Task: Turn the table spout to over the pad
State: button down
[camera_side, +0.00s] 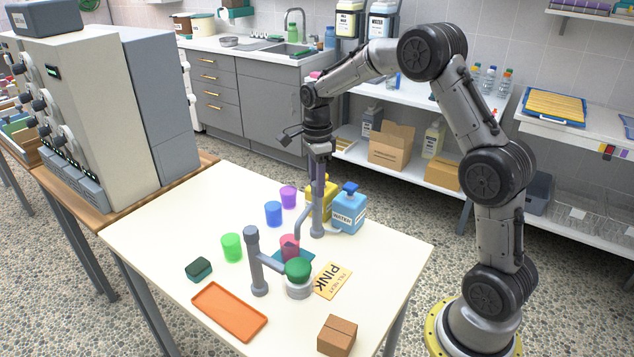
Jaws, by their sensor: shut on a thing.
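The grey table spout (317,219) stands upright near the back right of the white table. Its thin pipe slants down to the left, and its end appears to be near the pink cup (290,245). The teal pad (307,257) lies under or around that cup, partly hidden. My gripper (317,178) points down at the top of the spout and is shut on it; the fingers are small and partly merge with the spout. Whether the spout's tip is exactly over the pad is hard to tell.
A grey post (256,265) with a side arm stands by a green-topped grey pot (299,284).

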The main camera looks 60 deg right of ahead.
jog(key=shift+r+m, duration=0.1)
jog(key=shift+m, duration=1)
jog(key=c, duration=0.5)
grip_release()
notch_tip(320, 180, up, 14)
